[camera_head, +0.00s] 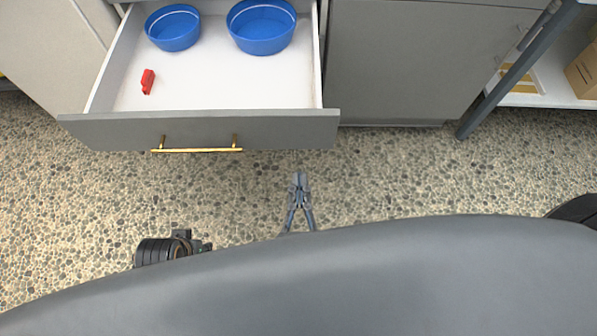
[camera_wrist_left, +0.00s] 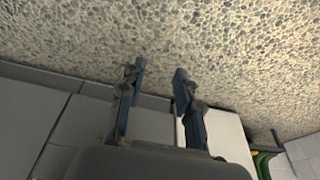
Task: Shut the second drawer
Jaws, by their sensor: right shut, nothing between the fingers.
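A grey-fronted drawer (camera_head: 200,130) is pulled far out of the cabinet in the head view. Its gold bar handle (camera_head: 197,150) is on the front face. Inside the white drawer lie two blue bowls (camera_head: 262,30) (camera_head: 172,30) and a small red object (camera_head: 147,81). My right gripper (camera_head: 299,180) is shut and empty, over the floor in front of the drawer's right end, apart from the front and handle. My left gripper (camera_wrist_left: 160,72) is open and empty in the left wrist view, with floor beyond its fingertips.
A closed grey cabinet (camera_head: 410,65) stands right of the drawer. Further right are a dark slanted post (camera_head: 515,70), a white shelf (camera_head: 535,98) and a cardboard box (camera_head: 585,72). The pebbled floor (camera_head: 400,170) in front is clear.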

